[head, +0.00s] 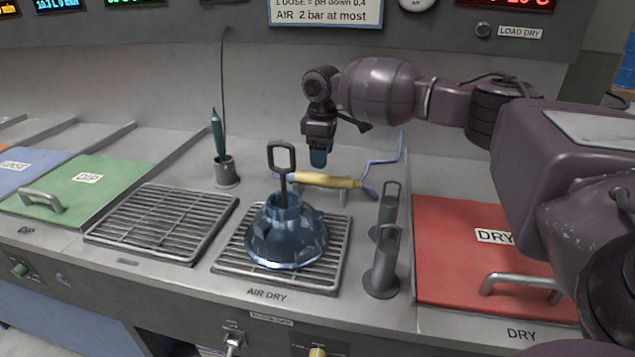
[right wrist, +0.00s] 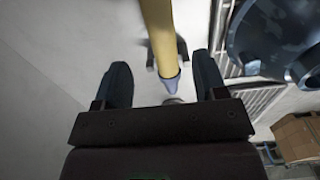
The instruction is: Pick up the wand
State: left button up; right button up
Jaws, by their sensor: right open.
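The wand (head: 325,180) has a yellow grip with blue ends and lies across a support behind the air-dry rack. A blue tube or hose runs from its right end up the back. My right gripper (head: 318,160) is just above and behind the yellow grip, pointing down. In the right wrist view the wand (right wrist: 158,35) appears between the two open fingers of the right gripper (right wrist: 161,68), with gaps on both sides. The fingers are not closed on it. My left gripper is not in view.
A blue metal hood part (head: 287,235) with an upright black handle stands on the air-dry rack (head: 225,262) in front of the wand. Two grey posts (head: 384,265) stand right of it. A teal probe (head: 217,135) stands in a cup. A red DRY lid (head: 470,275) lies at right.

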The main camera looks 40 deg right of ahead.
aim_at(320, 175)
jog(key=shift+f, duration=1.1)
jog(key=f, duration=0.2)
jog(key=f+b, duration=0.1)
jog(key=f, duration=0.1)
jog(key=shift+w+a+f, duration=0.1)
jog(key=shift+a+f, duration=0.05)
jog(key=shift+a, duration=0.05)
jog(key=shift+f, duration=0.35)
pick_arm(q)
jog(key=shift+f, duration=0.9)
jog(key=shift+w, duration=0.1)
pick_arm(e)
jog(key=shift+r, duration=0.1)
jog(key=shift+c, duration=0.6)
jog(key=c, duration=0.9)
jog(key=shift+c, duration=0.5)
